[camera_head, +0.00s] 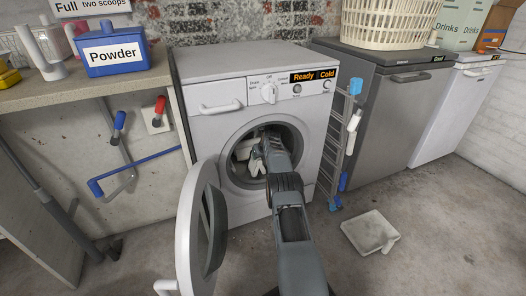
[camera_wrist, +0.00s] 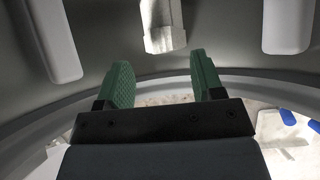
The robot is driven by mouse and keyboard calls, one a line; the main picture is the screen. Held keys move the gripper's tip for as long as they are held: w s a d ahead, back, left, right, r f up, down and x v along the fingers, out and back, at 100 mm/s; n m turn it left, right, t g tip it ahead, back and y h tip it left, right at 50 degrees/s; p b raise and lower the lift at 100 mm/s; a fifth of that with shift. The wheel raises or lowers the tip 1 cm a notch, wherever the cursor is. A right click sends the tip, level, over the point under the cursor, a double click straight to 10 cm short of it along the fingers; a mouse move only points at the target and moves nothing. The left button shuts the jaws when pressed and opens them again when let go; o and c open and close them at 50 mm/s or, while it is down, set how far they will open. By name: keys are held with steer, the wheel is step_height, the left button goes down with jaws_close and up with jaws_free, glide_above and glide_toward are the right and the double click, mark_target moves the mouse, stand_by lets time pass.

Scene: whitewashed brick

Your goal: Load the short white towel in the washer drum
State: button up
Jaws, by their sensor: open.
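The washer (camera_head: 225,110) stands with its round door (camera_head: 195,240) swung open toward the lower left. My arm reaches into the drum opening, and my gripper (camera_head: 257,158) is at or just inside it. In the wrist view my gripper (camera_wrist: 155,82) shows two green fingers, open, with nothing between them. A pale, faceted piece (camera_wrist: 163,28) lies just beyond the fingertips inside the grey drum (camera_wrist: 225,35); it may be the short white towel, but I cannot tell for certain. In the head view some white shows around my gripper, partly hidden by it.
A flat off-white thing (camera_head: 370,232) lies on the floor to the right. A folded rack (camera_head: 342,145) with blue parts stands beside the washer, before a grey appliance (camera_head: 385,110). A counter on the left holds a blue Powder box (camera_head: 113,55). A basket (camera_head: 385,22) sits on top.

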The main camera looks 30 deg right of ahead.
steer(key=p+v, duration=0.3)
steer(key=v, duration=0.3)
steer(key=shift+s+r, duration=0.25)
steer(key=shift+r, duration=0.05)
stand_by(1.2)
